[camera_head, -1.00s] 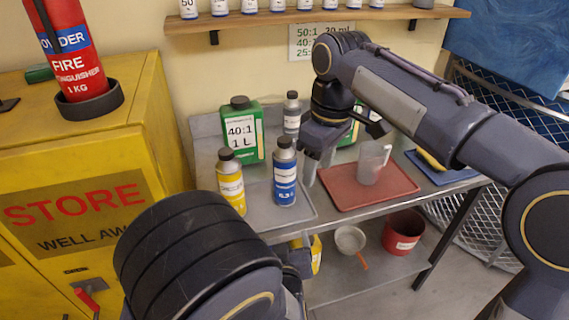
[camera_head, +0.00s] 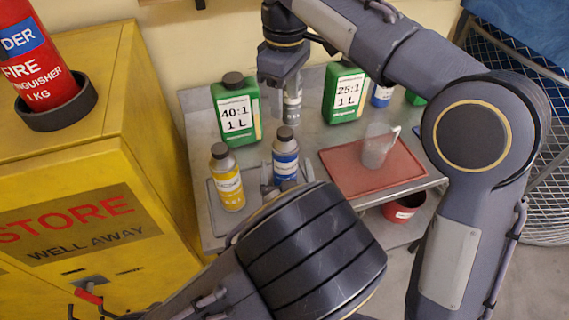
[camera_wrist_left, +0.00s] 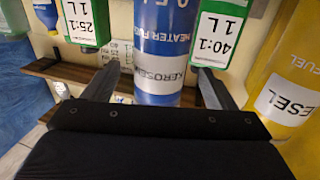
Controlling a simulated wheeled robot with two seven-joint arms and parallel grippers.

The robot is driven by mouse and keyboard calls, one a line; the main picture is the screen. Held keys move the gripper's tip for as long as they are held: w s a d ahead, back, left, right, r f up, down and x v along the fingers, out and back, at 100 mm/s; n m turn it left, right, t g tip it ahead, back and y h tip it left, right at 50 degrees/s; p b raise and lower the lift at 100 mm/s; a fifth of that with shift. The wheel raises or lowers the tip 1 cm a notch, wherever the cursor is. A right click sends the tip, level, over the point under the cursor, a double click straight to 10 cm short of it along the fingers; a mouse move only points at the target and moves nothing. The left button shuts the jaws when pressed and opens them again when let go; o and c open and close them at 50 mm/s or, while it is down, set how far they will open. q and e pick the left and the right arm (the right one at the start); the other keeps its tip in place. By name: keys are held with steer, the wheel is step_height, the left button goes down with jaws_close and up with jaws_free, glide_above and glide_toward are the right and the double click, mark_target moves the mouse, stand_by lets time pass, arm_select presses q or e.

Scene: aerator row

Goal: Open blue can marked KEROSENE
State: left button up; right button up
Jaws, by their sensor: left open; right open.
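The blue can (camera_head: 286,160) stands upright on the bench, its dark cap (camera_head: 285,133) on. In the left wrist view the can (camera_wrist_left: 160,40) looks inverted, with KEROSENE readable on its white band. My left gripper (camera_head: 285,188) is open in front of the can, low on its body. In the left wrist view its fingers (camera_wrist_left: 156,78) lie one on each side of the can; I cannot tell whether they touch it.
A yellow can (camera_head: 227,182) stands close left of the blue can. Green jugs marked 40:1 (camera_head: 238,115) and 25:1 (camera_head: 344,98) stand behind. A clear jug (camera_head: 376,147) sits on a red tray (camera_head: 340,178) at right. The yellow cabinet (camera_head: 110,110) borders the left.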

arm_select(q)
steer(key=shift+w+a, duration=0.2)
steer(key=shift+w, duration=2.55)
steer(key=shift+c, duration=0.5)
